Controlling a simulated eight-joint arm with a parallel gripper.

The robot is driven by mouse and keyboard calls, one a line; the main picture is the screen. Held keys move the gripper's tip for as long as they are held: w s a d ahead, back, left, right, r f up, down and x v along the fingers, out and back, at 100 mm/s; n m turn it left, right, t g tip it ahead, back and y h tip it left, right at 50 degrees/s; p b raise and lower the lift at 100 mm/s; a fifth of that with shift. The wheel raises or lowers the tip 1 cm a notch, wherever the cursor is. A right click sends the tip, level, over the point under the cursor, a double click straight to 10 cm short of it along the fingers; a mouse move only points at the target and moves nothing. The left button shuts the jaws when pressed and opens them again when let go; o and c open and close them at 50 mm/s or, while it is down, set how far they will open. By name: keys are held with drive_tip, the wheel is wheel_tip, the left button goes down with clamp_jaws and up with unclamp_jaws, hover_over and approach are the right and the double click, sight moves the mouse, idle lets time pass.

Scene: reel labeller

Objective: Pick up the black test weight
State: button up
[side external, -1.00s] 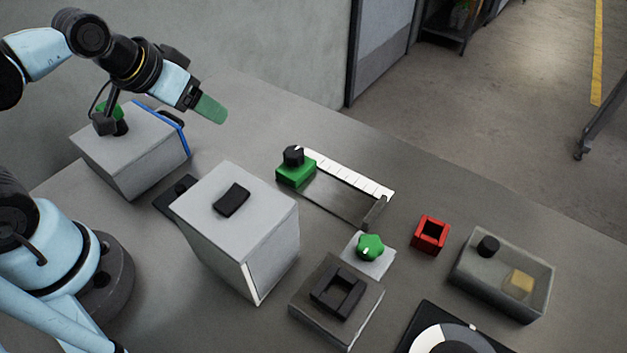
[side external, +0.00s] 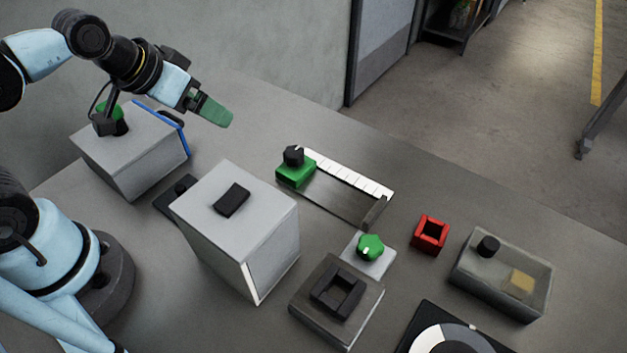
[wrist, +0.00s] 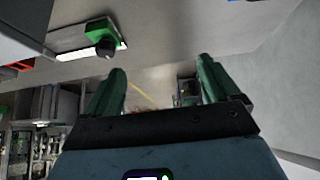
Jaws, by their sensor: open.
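A small black piece (side external: 185,184) sits on a dark flat pad (side external: 166,204) between the two grey boxes, partly hidden by the nearer box. A short black cylinder (side external: 488,246) also shows at the see-through bin (side external: 510,297) on the right. I cannot tell for sure which is the test weight. My gripper (side external: 215,110) is in the air above the back left of the table, apart from both. In the wrist view its green fingers (wrist: 160,85) are spread with nothing between them.
A tall grey box (side external: 258,222) with a black top handle stands mid-table. A green slider block with a black knob (side external: 293,156) is on a white scale. A green knob (side external: 370,247), a red square holder (side external: 431,235) and a black-framed block (side external: 337,290) lie to the right.

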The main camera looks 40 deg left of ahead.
drive_tip(key=w+d+r+g+h, duration=0.1)
drive_tip(key=d+r+g, duration=0.1)
drive_tip(key=d, duration=0.7)
drive_tip(key=g+y, duration=0.1)
drive_tip(key=g, duration=0.4)
hover_over(340, 292)
drive_tip(key=shift+f, duration=5.6)
drive_tip(key=shift+c, duration=0.3)
drive_tip(key=c, duration=1.4)
drive_tip(key=shift+r, duration=0.15)
